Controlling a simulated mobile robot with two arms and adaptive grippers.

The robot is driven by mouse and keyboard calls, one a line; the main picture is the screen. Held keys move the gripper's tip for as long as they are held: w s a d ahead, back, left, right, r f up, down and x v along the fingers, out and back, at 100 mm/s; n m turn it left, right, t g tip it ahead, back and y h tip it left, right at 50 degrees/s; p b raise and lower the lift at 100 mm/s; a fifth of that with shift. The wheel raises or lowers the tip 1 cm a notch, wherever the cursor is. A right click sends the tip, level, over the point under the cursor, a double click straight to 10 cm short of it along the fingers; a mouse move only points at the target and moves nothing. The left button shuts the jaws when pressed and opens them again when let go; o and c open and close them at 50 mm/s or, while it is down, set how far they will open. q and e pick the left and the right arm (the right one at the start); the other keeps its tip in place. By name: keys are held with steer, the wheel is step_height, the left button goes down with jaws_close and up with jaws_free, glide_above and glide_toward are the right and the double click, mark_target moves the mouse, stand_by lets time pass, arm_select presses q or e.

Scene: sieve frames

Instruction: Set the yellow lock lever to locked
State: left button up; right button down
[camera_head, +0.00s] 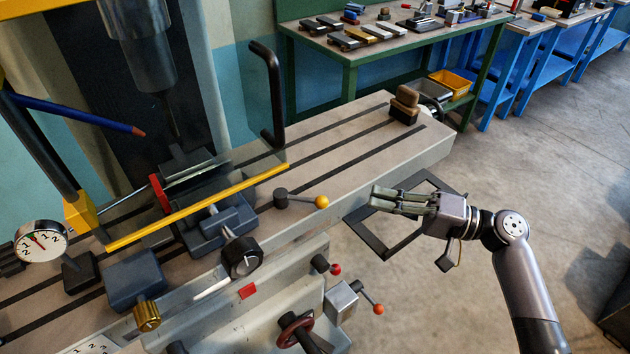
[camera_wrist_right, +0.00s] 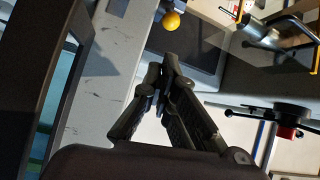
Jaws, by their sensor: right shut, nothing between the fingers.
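The lock lever is a short grey rod with a yellow ball (camera_head: 321,202) at its end and a dark round hub (camera_head: 281,198). It sits at the front edge of the machine table (camera_head: 440,146), its ball pointing right. In the right wrist view the yellow ball (camera_wrist_right: 170,20) shows at the top, beyond the fingertips. My right gripper (camera_head: 376,201) is shut and empty. It is in front of the table edge, right of the ball and apart from it. My left gripper is not in view.
A dark square frame (camera_head: 381,252) sticks out below my right gripper. A yellow-edged clear guard (camera_head: 200,208) and a vise stand left of the lever. A red-knobbed handle (camera_head: 335,269) and an orange-knobbed handle (camera_head: 378,309) stick out below. Open floor lies to the right.

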mark_target(334, 197)
steer(key=p+x, duration=0.1)
steer(key=x, duration=0.3)
steer(key=shift+r+p, duration=0.25)
steer(key=shift+p, duration=0.1)
steer(key=p+x, duration=0.1)
steer(key=x, duration=0.3)
steer(key=shift+a, duration=0.1)
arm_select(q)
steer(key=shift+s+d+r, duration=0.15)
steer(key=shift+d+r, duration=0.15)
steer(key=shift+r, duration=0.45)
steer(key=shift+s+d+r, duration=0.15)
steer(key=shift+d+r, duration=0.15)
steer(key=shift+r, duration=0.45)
arm_select(e)
steer(key=shift+w+a+f, duration=0.15)
steer(key=shift+w+a, duration=0.05)
steer(key=shift+a, duration=0.25)
